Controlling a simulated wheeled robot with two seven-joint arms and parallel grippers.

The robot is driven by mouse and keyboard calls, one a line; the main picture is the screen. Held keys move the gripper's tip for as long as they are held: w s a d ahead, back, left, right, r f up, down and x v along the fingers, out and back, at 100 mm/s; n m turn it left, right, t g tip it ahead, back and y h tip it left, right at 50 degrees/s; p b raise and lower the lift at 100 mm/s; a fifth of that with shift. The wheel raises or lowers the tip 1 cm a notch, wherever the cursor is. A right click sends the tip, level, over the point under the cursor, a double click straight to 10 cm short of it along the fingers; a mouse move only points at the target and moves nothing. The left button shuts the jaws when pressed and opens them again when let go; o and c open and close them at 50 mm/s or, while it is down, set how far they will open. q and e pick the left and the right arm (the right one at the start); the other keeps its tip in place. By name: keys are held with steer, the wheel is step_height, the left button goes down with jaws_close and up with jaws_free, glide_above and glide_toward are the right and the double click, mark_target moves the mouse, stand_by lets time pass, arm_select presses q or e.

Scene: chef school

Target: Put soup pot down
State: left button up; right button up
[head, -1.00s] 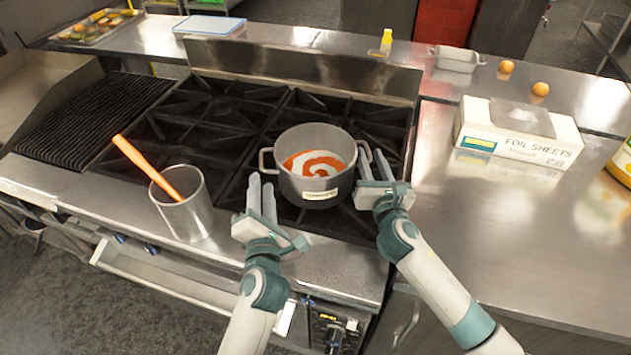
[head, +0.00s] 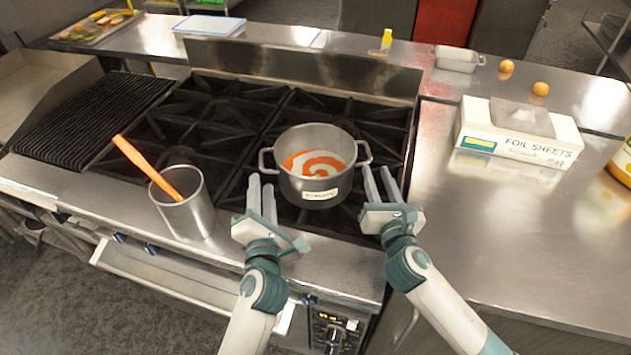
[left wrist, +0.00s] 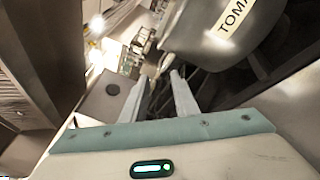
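The grey soup pot (head: 316,192) sits upright on the right part of the black stove grate (head: 238,115). It holds orange soup with a white swirl, and its front label shows. In the left wrist view the pot (left wrist: 205,35) fills the upper right. My left gripper (head: 262,190) is open and empty in front of the pot's left handle (head: 267,160); its two fingers (left wrist: 157,85) stand apart. My right gripper (head: 377,170) is open and empty just in front of the pot's right handle (head: 364,153). Both look clear of the handles.
A metal container (head: 187,212) with an orange-handled utensil (head: 148,168) stands to the left on the stove front. A foil sheets box (head: 515,140) lies on the right counter. The counter (head: 460,230) in front of the box is bare.

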steer(key=s, duration=0.3)
steer(key=s+d, duration=0.1)
steer(key=s, duration=0.1)
steer(key=shift+s, duration=0.3)
arm_select(q)
steer(key=shift+s+f, duration=0.1)
arm_select(e)
steer(key=shift+s+f, duration=0.1)
